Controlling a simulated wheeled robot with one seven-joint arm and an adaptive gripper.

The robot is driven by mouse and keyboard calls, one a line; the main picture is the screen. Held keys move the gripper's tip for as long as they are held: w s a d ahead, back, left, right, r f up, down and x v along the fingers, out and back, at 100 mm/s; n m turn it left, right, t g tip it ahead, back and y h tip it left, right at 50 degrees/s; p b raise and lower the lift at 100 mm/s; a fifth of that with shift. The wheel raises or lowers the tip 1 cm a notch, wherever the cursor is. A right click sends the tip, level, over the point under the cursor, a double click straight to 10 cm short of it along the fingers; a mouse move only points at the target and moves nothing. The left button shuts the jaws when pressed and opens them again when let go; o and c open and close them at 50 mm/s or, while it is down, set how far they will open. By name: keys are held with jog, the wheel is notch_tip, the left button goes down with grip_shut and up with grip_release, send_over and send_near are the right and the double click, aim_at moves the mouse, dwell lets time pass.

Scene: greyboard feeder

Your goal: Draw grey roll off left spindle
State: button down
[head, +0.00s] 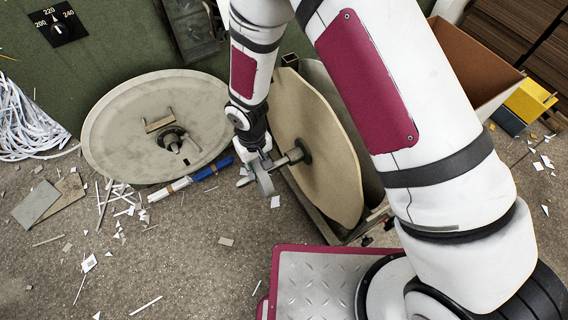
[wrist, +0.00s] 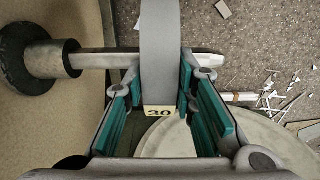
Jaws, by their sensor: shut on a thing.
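The grey roll (head: 265,184) shows as a narrow grey band at my gripper in the head view. In the wrist view the roll (wrist: 162,40) stands between the teal-padded fingers and carries a yellow label marked 30. My gripper (wrist: 160,88) is shut on it. The spindle (wrist: 105,60) runs out from a dark hub at the left, passes behind the roll and shows its pale tip on the right. The roll appears to be still around the spindle near its free end; its bore is hidden. In the head view the spindle (head: 287,159) projects from a tan disc.
The tan upright disc (head: 318,150) stands close beside my gripper. A big pale round plate (head: 110,125) with a central hub lies to the left. Blue and white rods (head: 212,169) lie between them. Paper scraps litter the floor. A cardboard box (head: 470,65) stands at right.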

jog(key=s+a+b, duration=0.2)
jog(key=s+a, duration=0.4)
jog(key=a, duration=0.3)
dwell(1.0)
